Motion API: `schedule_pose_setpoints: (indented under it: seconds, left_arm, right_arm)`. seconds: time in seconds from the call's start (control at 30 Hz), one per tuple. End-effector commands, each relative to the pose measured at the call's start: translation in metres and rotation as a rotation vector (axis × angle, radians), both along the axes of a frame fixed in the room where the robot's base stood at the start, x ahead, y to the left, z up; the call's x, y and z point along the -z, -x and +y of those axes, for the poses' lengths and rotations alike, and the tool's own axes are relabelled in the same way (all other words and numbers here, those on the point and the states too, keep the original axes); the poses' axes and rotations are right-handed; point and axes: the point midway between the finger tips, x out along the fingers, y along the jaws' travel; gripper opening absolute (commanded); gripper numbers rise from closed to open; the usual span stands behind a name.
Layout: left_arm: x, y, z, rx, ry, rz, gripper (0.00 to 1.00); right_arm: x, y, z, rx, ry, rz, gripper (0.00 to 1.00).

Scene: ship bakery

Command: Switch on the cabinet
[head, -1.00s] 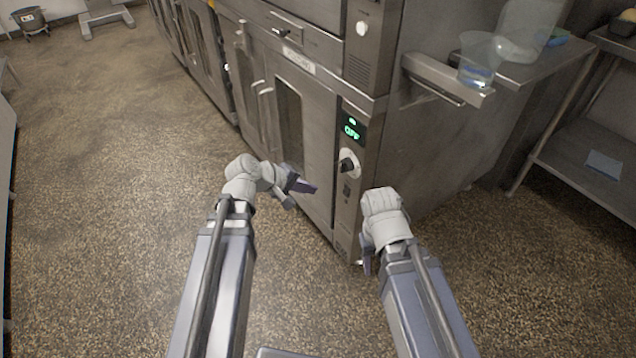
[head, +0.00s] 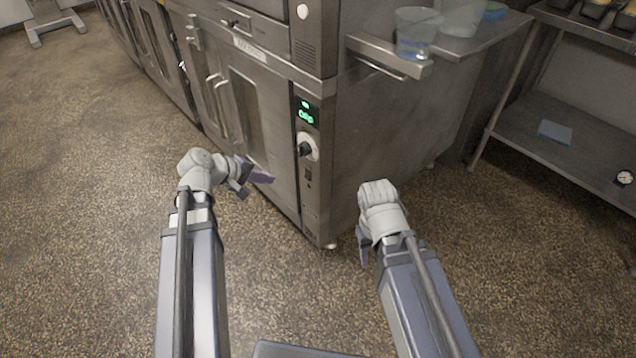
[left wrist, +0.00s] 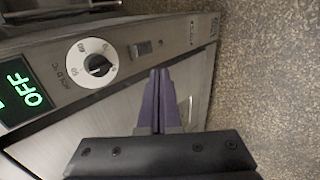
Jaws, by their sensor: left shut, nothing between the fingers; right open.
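The steel cabinet (head: 255,130) has a narrow control panel on its front right edge. Its green display (head: 306,115) reads OFF, clearly legible in the left wrist view (left wrist: 24,93). A round white dial with a black knob (head: 306,149) sits below the display; it also shows in the left wrist view (left wrist: 92,63). Beyond the dial is a small dark rocker switch (left wrist: 140,48). My left gripper (head: 262,177) is shut and empty, in front of the cabinet door, left of the panel and apart from the dial. My right gripper (head: 362,245) is at the cabinet's front corner; its fingers are mostly hidden.
A steel rack (head: 560,125) stands at the right. Two door handles (head: 216,100) stick out left of the panel.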

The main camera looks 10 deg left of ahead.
Motion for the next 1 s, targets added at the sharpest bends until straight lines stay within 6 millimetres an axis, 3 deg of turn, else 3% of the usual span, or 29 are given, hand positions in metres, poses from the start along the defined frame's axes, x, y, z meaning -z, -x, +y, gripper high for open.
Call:
schedule_pose_setpoints:
  seconds: [0.17,0.57,1.0]
  left_arm:
    - [0.002,0.001,0.018,-0.018,-0.001,-0.001,0.00]
    - [0.007,-0.001,0.016,-0.017,-0.001,-0.001,0.00]
    - [0.066,-0.047,-0.019,-0.015,0.000,0.000,0.00]
  right_arm:
    - [0.002,0.000,0.000,-0.001,0.000,0.000,0.50]
    - [0.007,0.000,0.000,-0.001,0.001,0.000,0.50]
    - [0.066,-0.001,0.001,-0.009,-0.002,-0.001,0.50]
